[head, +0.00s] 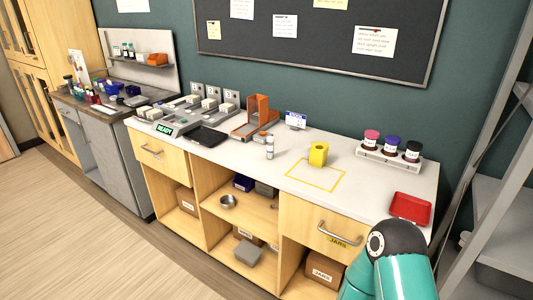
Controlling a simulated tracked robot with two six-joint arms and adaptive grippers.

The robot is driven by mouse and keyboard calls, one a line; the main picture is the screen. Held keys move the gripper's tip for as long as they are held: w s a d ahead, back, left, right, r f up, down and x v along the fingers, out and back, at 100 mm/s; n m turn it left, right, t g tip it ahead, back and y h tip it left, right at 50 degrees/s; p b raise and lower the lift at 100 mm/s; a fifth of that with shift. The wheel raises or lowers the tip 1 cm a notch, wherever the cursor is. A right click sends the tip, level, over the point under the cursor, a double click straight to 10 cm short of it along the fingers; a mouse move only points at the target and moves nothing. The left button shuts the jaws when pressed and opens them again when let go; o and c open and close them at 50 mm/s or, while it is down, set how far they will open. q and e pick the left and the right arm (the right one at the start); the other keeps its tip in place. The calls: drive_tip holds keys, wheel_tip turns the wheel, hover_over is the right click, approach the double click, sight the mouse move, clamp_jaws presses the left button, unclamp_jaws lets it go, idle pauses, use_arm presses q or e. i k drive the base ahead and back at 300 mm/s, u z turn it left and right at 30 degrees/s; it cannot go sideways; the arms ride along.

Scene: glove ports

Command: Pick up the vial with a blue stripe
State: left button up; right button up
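A teal link of my own arm shows at the bottom right. Neither of my grippers is in view.
A rack (388,162) holds jars with pink, purple and black lids. A red tray (410,208) lies near the right end. An orange holder (258,110) and a black tray (207,138) stand left of the vial.

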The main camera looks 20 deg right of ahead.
sight(270, 145)
drive_tip(key=z, duration=0.1)
drive_tip(key=i, duration=0.9)
drive_tip(key=u, duration=0.1)
